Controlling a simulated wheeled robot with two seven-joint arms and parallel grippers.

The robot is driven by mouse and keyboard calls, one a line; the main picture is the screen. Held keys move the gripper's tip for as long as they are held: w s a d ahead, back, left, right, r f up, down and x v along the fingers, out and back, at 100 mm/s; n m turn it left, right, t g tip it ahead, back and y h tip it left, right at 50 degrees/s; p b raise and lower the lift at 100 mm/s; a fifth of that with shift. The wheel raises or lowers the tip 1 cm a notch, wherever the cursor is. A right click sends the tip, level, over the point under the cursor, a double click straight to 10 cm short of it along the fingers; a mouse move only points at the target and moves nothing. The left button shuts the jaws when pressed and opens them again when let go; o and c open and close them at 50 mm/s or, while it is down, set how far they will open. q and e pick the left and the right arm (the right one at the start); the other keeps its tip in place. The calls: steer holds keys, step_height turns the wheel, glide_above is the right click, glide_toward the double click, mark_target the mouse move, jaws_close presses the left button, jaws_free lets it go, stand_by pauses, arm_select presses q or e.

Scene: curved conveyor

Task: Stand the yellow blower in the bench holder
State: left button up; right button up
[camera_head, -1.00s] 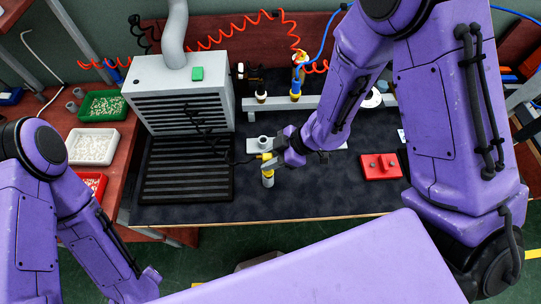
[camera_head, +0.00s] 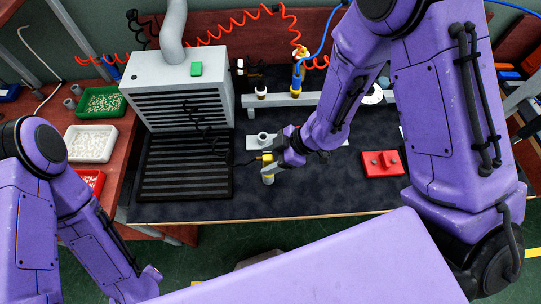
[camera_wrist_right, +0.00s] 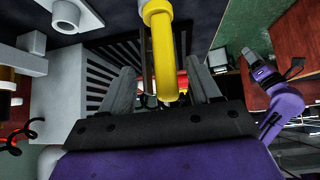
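The yellow blower (camera_head: 267,166) is upright over the bench, its pale grey end down, near the bench's front edge. My right gripper (camera_head: 268,157) is at its upper part. In the right wrist view, the blower's yellow body (camera_wrist_right: 163,55) lies between the two fingers (camera_wrist_right: 162,88), with gaps on both sides, so the gripper looks open around it. The likely bench holder, a pale plate with a round socket (camera_head: 262,139), is just behind the blower; the socket also shows in the right wrist view (camera_wrist_right: 66,15). My left gripper (camera_wrist_right: 250,55) is off to the side, its opening unclear.
A slatted grey extractor box (camera_head: 185,90) and black grille (camera_head: 183,180) are left of the blower. A red block (camera_head: 382,163) lies to the right. A rail with upright tools (camera_head: 297,72) is behind. The dark bench front (camera_head: 330,190) is clear.

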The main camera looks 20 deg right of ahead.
steer(key=p+v, duration=0.1)
steer(key=v, duration=0.9)
steer(key=shift+d+r, duration=0.15)
steer(key=shift+d, duration=0.05)
